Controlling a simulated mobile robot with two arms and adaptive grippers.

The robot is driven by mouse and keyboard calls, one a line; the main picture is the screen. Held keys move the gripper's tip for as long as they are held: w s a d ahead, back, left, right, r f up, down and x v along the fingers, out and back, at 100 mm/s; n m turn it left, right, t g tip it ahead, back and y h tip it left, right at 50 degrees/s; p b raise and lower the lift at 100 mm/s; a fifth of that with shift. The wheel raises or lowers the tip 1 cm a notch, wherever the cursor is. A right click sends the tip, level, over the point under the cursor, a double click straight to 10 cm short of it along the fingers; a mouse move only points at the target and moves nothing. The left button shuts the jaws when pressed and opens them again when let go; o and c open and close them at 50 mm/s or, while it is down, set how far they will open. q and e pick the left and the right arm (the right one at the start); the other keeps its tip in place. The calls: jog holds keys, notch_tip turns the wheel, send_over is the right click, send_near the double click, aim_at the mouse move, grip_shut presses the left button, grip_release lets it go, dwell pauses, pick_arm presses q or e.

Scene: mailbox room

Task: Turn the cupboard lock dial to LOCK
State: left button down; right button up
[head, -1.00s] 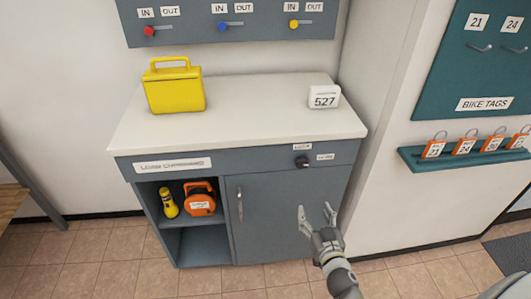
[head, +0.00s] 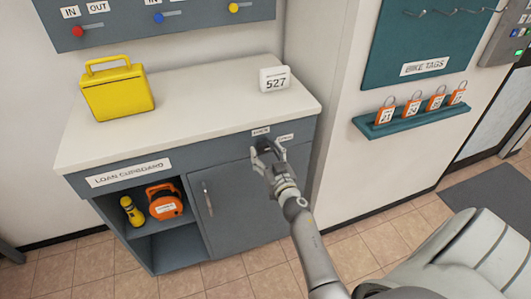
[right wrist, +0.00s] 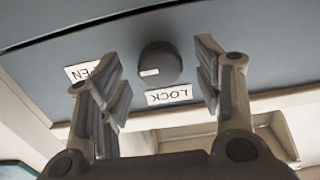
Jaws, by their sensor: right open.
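The lock dial (right wrist: 160,62) is a dark round knob with a small white mark, on the grey loan cupboard (head: 250,200). In the upside-down right wrist view the mark is at the dial's lower left, toward the OPEN label (right wrist: 82,73); the LOCK label (right wrist: 168,95) sits just below the dial. In the head view the dial (head: 265,144) is partly hidden by my right gripper (head: 268,153). That gripper is open, with one finger on each side of the dial in the wrist view (right wrist: 155,68) and gaps between. Contact is not visible. My left gripper is not in view.
A door handle (head: 208,198) is left of my arm. A teal shelf with orange padlocks (head: 400,122) is on the right wall.

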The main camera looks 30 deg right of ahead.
jog(key=shift+w+d, duration=0.1)
jog(key=shift+w, duration=0.25)
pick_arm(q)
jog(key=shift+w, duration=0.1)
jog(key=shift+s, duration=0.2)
pick_arm(e)
jog(key=c, duration=0.5)
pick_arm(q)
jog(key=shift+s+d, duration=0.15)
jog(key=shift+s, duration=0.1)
pick_arm(e)
jog(key=c, duration=0.5)
